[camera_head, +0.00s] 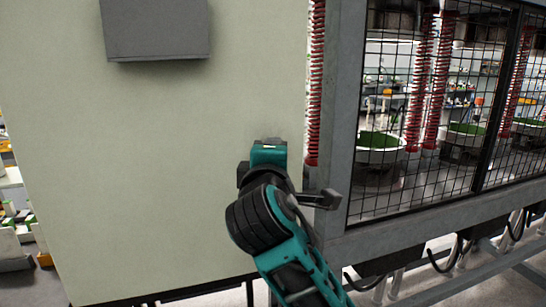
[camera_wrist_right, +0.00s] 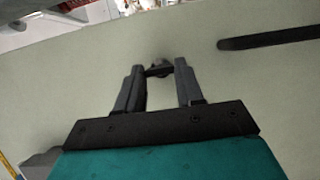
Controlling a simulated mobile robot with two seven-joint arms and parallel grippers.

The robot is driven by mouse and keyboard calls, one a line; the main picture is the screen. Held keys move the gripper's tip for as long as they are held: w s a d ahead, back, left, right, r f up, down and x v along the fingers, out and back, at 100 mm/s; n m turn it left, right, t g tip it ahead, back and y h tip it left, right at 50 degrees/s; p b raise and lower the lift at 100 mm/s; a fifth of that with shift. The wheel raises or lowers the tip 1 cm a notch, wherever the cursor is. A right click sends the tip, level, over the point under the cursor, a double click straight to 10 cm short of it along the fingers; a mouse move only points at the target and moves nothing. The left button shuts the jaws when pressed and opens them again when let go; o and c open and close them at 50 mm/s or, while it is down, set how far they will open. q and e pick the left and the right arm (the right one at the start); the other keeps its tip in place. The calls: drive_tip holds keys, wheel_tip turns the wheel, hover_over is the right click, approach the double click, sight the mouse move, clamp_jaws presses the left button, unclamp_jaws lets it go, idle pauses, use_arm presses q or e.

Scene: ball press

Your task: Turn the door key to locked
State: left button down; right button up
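My right gripper (camera_head: 270,142) is up against a pale panel (camera_head: 150,150), left of the mesh door. In the right wrist view its two dark fingers (camera_wrist_right: 159,72) stand apart with a gap between them. A small dark piece (camera_wrist_right: 158,68), apparently the key or its lock, sits at the panel between the fingertips. Whether either finger touches it is unclear, and its turn angle cannot be read. In the head view the gripper and wrist hide this piece. My left gripper is not in view.
A dark bar (camera_wrist_right: 270,40) lies near the panel at the upper right of the wrist view. A grey box (camera_head: 155,28) juts from the panel above. Right of the panel are a grey frame post (camera_head: 340,110) and black mesh (camera_head: 440,120), with red springs and green-filled bowls behind it.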

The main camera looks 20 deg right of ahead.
drive_tip(key=o, duration=0.4)
drive_tip(key=v, duration=1.3)
drive_tip(key=shift+b, duration=0.4)
